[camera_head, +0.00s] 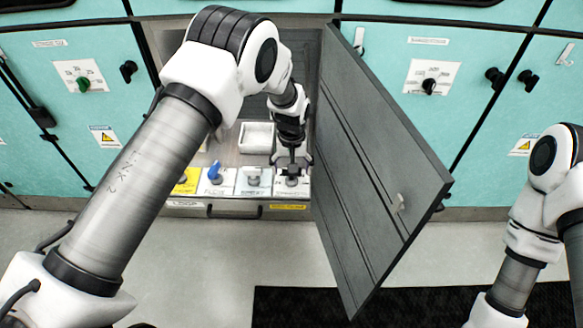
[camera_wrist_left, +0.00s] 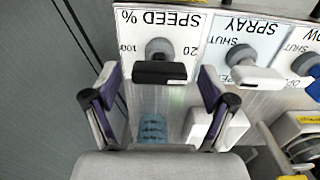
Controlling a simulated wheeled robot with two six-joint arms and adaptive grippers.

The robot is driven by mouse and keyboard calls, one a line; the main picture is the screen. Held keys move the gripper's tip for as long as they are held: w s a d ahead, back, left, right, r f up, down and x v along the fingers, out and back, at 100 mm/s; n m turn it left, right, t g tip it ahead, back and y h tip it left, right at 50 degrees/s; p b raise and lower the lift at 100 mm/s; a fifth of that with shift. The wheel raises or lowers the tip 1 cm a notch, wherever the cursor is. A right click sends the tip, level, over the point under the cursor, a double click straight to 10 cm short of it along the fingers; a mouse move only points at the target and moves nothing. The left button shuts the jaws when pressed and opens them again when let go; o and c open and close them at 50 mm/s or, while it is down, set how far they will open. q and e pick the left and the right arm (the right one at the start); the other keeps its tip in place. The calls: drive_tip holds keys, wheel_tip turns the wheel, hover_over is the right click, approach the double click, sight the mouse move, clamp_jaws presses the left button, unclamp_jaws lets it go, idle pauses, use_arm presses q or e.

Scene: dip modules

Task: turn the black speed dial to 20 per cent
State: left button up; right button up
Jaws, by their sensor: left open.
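The speed dial (camera_wrist_left: 160,62) is a grey knob with a black bar handle on a white plate marked SPEED %. In the left wrist view 100 is printed left of the knob and 20 right of it. The bar lies roughly level across that view; its pointing end cannot be told. My left gripper (camera_wrist_left: 157,88) is open, one finger at each side of the dial, with gaps visible between the fingers and the bar. In the head view the left gripper (camera_head: 292,164) is over the rightmost plate and partly hides the dial. My right gripper is out of view.
The spray dial (camera_wrist_left: 241,55), with a white handle, sits beside the speed plate. A blue-handled dial (camera_head: 214,172) is further left in the head view. An open dark grey door (camera_head: 375,190) stands close right of my left gripper. A white tray (camera_head: 256,137) lies behind the dials.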

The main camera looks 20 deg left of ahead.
use_arm(q)
wheel_tip(320, 180, up, 12)
idle(0.3)
